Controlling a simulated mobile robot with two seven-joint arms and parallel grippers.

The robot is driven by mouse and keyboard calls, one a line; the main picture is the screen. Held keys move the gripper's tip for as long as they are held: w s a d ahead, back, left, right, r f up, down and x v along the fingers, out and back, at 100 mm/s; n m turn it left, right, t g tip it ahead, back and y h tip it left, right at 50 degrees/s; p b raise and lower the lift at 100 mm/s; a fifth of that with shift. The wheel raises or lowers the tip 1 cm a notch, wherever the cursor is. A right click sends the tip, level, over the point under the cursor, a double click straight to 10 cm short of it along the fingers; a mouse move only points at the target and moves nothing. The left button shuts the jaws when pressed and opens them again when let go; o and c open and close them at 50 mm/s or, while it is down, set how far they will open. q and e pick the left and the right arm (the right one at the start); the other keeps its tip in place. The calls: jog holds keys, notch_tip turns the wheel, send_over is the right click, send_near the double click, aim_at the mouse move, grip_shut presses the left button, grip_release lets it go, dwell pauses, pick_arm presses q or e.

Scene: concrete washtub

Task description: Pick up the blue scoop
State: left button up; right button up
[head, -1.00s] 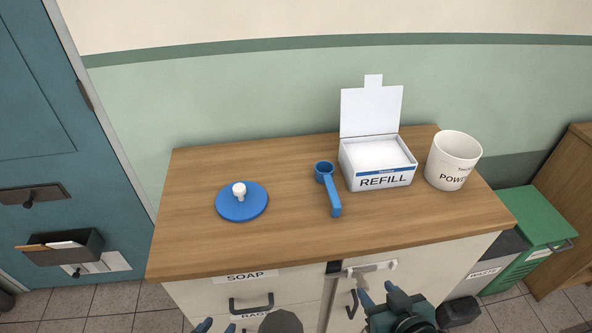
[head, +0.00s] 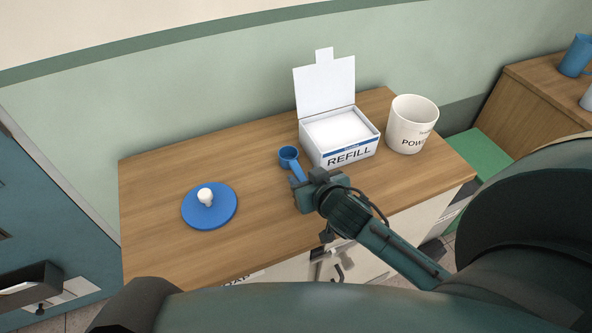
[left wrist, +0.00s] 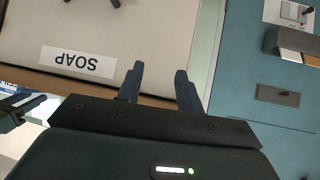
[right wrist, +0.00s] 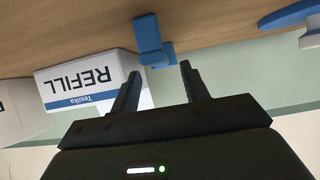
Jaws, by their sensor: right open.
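The blue scoop (head: 288,156) lies on the wooden countertop, its cup to the left of the refill box and its handle running toward my right gripper (head: 298,183). The gripper hides the handle's near end in the head view. In the right wrist view the scoop (right wrist: 149,36) is just beyond the open, empty fingertips (right wrist: 160,69); I cannot tell whether they touch it. My left gripper (left wrist: 159,69) is open and empty in the left wrist view, in front of the cabinet front labelled SOAP (left wrist: 78,62).
The open white refill box (head: 340,140) stands close to the scoop's right, with a white powder tub (head: 412,125) beyond it. A blue lid with a white knob (head: 210,208) lies to the left. The countertop (head: 160,180) between lid and scoop is clear.

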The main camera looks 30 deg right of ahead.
aim_at(298, 170)
jog(key=shift+p+x, duration=0.45)
jog(key=shift+x, duration=2.4)
jog(key=shift+r, duration=0.15)
jog(key=shift+c, duration=0.4)
grip_shut()
